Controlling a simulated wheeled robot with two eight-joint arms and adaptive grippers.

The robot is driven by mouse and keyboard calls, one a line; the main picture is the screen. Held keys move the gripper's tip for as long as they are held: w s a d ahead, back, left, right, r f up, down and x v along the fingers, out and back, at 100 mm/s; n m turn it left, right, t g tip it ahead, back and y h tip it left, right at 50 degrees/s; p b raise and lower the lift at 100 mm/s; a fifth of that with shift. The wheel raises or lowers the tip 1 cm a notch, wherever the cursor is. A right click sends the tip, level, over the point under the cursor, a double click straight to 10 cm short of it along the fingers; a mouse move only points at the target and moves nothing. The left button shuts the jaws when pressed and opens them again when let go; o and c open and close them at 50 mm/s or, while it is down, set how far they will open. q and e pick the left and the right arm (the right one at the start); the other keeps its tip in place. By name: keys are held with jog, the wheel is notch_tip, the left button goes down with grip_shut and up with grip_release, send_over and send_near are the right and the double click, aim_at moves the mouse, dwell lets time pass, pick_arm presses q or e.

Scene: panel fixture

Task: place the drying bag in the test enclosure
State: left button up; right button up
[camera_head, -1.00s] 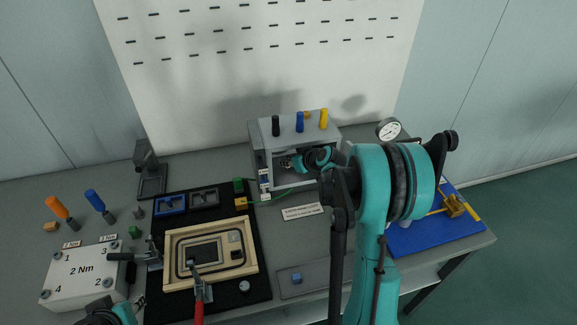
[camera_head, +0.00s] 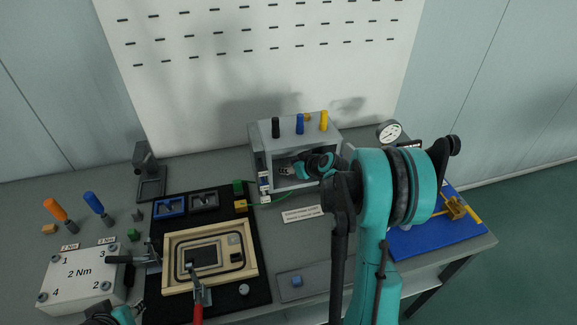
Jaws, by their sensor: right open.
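A grey open-fronted box (camera_head: 257,150), which looks like the test enclosure, stands at the back middle of the bench. My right gripper (camera_head: 284,170) is inside its opening, with its fingers pointing left. It is open, and I see nothing held in it. The inside of the box is dark and partly hidden by my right wrist and arm. I cannot make out the drying bag for certain. A small pale square (camera_head: 234,239) lies in a corner of the wooden frame (camera_head: 167,262). My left gripper (camera_head: 137,309) shows only partly at the bottom left edge.
Black, blue and yellow handles (camera_head: 300,124) stand on the box top. The wooden frame with a red-handled clamp (camera_head: 197,309) lies on a black mat. A white 2 Nm block (camera_head: 80,272) is at left. A blue mat (camera_head: 420,238) and a gauge (camera_head: 389,132) are at right.

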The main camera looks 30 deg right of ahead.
jog(key=p+v, duration=0.3)
jog(key=v, duration=0.8)
jog(key=s+a+r+g, duration=0.1)
jog(key=s+a+r, duration=0.1)
jog(key=s+a, duration=0.3)
jog(key=s+a+r+g, duration=0.1)
jog(key=s+a+r, duration=0.1)
jog(key=a, duration=0.6)
jog(key=s+a+m, duration=0.1)
jog(key=s+a, duration=0.2)
jog(key=s, duration=0.3)
jog(key=s+a+g+h, duration=0.1)
jog(key=s+a, duration=0.3)
jog(key=s, duration=0.3)
jog(key=shift+s+r+m+h, duration=0.3)
jog(key=shift+s+r+m, duration=0.05)
jog(key=shift+m, duration=0.05)
jog(key=shift+c, duration=0.9)
jog(key=shift+d, duration=0.1)
